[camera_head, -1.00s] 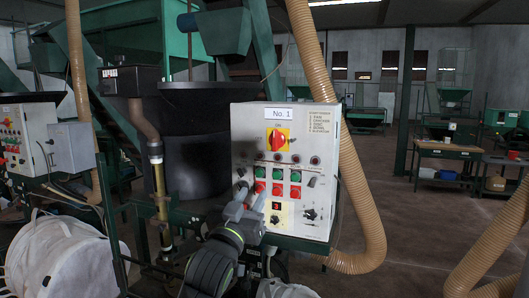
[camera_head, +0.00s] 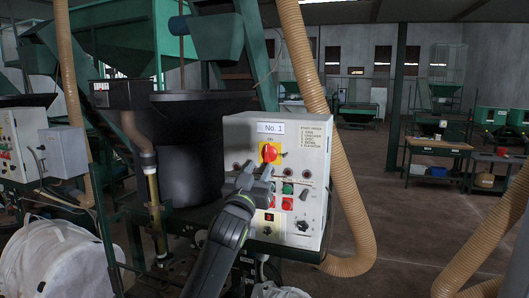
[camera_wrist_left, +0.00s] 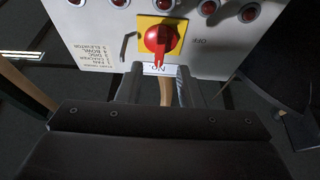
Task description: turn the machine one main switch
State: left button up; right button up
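The main switch (camera_head: 270,153) is a red rotary knob on a yellow plate, high on the front of the white control box (camera_head: 318,180) labelled No. 1 (camera_head: 271,128). In the left wrist view the red knob (camera_wrist_left: 160,40) appears upside down, just beyond the fingertips and roughly centred between them. My left gripper (camera_head: 257,172) is in front of the box, just below the switch in the head view. Its two fingers (camera_wrist_left: 159,72) are apart with nothing held between them. Contact with the knob is not visible. My right gripper is not in view.
Red lamps and green and red buttons (camera_head: 287,203) sit below the switch, some hidden by my left gripper. A tan hose (camera_head: 345,190) curves along the box's right side. A black hopper (camera_head: 190,150) stands behind left. Open floor lies to the right.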

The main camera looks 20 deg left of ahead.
aim_at(266, 155)
pick_arm(q)
jog(key=shift+p+x, duration=0.95)
jog(key=shift+x, duration=1.75)
grip_shut()
